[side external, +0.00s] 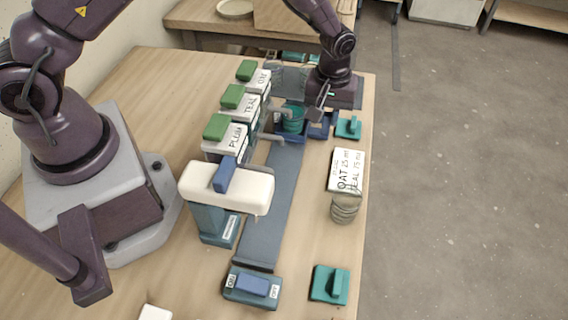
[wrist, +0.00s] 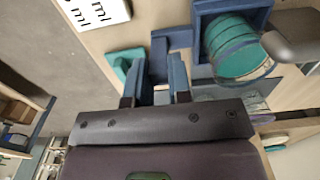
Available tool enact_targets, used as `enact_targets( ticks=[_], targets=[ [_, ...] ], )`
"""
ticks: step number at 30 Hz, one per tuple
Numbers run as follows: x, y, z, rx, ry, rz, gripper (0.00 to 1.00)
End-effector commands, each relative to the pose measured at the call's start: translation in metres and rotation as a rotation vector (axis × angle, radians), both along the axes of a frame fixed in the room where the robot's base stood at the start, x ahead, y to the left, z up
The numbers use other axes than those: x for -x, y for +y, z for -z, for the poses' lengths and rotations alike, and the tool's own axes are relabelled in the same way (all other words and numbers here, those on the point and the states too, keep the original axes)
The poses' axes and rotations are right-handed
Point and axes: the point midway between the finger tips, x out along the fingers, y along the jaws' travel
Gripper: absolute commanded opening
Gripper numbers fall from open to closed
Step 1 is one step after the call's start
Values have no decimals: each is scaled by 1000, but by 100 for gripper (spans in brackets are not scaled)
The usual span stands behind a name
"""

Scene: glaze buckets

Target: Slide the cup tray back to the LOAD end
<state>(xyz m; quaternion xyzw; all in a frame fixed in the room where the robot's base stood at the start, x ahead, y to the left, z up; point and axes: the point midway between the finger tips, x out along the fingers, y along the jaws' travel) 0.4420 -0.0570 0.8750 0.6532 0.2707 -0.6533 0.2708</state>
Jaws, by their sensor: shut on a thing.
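The blue cup tray (side external: 280,136) sits on the grey-blue track (side external: 272,200), at the far part, beside the dispensers. A cup (side external: 292,118) with teal contents stands in it; it also shows in the wrist view (wrist: 232,47). My gripper (side external: 318,118) is at the tray's right side. In the wrist view my gripper (wrist: 155,92) is shut on the tray's blue handle (wrist: 160,45), with one finger on each side. My wrist hides part of the far track. No LOAD marking is readable in these views.
Dispensers marked PLUM (side external: 232,141), TEAL (side external: 250,107) and OAT line the track's left, their spouts reaching over it. A white-topped station (side external: 245,188) overhangs the near track. An ON/OFF switch box (side external: 252,287), teal-knobbed lids (side external: 329,284), a recipe card (side external: 346,168) and a ribbed jar (side external: 345,205) stand around.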

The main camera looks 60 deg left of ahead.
Motion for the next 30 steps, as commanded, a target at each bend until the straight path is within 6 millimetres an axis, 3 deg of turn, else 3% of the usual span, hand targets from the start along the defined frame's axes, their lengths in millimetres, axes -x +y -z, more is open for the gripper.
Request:
enact_targets(
  ticks=[30],
  targets=[
    [-31, 31, -1, -1, -2, 0, 0]
  ],
)
